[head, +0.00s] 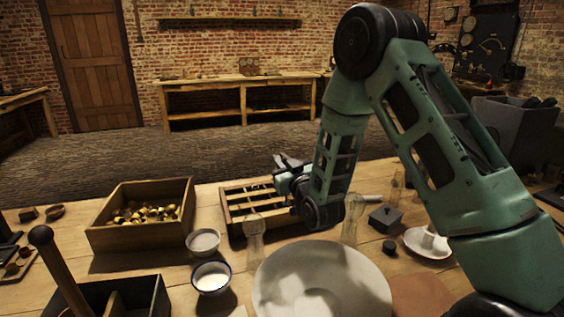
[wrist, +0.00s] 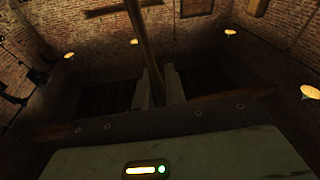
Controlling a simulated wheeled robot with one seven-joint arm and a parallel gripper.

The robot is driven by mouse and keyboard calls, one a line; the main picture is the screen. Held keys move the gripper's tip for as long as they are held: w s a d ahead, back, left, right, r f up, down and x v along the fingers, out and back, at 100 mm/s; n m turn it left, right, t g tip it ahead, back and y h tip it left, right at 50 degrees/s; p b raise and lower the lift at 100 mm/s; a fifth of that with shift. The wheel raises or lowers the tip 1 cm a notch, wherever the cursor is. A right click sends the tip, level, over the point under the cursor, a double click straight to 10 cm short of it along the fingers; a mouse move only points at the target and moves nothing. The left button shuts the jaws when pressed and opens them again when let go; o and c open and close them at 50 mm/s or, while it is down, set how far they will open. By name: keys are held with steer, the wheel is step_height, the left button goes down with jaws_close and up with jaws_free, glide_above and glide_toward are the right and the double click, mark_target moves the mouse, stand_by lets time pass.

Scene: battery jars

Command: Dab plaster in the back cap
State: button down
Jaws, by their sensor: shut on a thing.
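My gripper (head: 288,163) is above the back of the slatted wooden rack (head: 232,222), at the far part of the table. In the wrist view its two fingers (wrist: 156,88) are closed around a thin wooden stick (wrist: 144,45), which runs up out of the picture. I cannot tell what the stick's far end is. Two small bowls of white stuff, a rear bowl (head: 203,243) and a front bowl (head: 211,277), stand on the table; the white may be plaster. Small brass caps (head: 146,213) lie in a wooden box (head: 132,238). I cannot tell which is the back cap.
A large pale round basin (head: 320,285) stands at the front. Clear glass jars (head: 254,238) stand beside the rack. A dark lidded box (head: 385,219) and a white dish (head: 428,243) are on the right. A dark open box (head: 145,297) with a wooden post is at the lower left.

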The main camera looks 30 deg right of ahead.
step_height(320, 180, up, 8)
steer(key=p, duration=0.4)
steer(key=shift+f, duration=0.2)
stand_by(0.8)
stand_by(1.0)
